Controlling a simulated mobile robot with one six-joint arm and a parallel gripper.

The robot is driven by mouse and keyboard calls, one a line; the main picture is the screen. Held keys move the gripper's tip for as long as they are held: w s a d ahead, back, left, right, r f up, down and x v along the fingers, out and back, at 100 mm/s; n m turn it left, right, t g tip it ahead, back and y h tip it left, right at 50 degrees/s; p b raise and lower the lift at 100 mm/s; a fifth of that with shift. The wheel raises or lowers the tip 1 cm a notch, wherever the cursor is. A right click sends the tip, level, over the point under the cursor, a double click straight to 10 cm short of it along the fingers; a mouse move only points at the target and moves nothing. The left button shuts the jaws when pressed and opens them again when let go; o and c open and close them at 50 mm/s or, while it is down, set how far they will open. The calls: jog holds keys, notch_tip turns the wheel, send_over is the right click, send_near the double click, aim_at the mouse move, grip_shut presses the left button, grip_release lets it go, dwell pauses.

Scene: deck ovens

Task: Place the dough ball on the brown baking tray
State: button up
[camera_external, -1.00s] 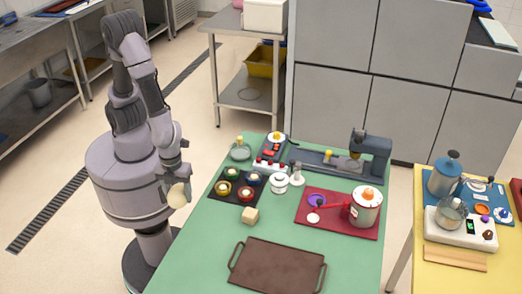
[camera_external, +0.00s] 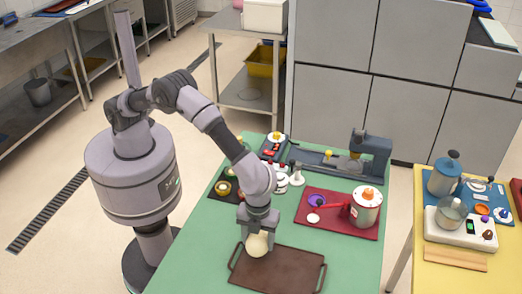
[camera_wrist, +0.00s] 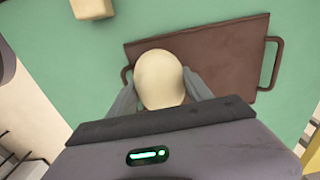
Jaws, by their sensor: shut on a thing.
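The dough ball (camera_external: 257,244) is pale cream and round. My gripper (camera_external: 258,234) is shut on it, pointing down, with the ball between the fingers. In the external view the ball overlaps the upper left part of the brown baking tray (camera_external: 292,272). In the wrist view the ball (camera_wrist: 160,80) covers the tray's left side, between my gripper's fingers (camera_wrist: 162,88). The tray (camera_wrist: 225,50) is flat with a handle at each end. I cannot tell whether the ball touches the tray.
The green table (camera_external: 352,262) holds a red mat (camera_external: 315,226) with a white pot (camera_external: 365,207), and a dark holder with small bowls (camera_external: 222,188) partly behind my arm. A beige block (camera_wrist: 92,9) lies near the tray. A yellow table (camera_external: 430,278) stands to the right.

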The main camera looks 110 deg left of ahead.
aim_at(261, 249)
jog(key=shift+w+d+f, duration=0.1)
jog(key=shift+w+d, duration=0.1)
jog(key=shift+w, duration=0.3)
notch_tip(261, 249, down, 4)
jog(key=shift+r+b, duration=0.2)
jog(key=shift+b, duration=0.8)
jog(key=shift+r, duration=0.2)
jog(key=shift+f, duration=0.1)
jog(key=o, duration=1.5)
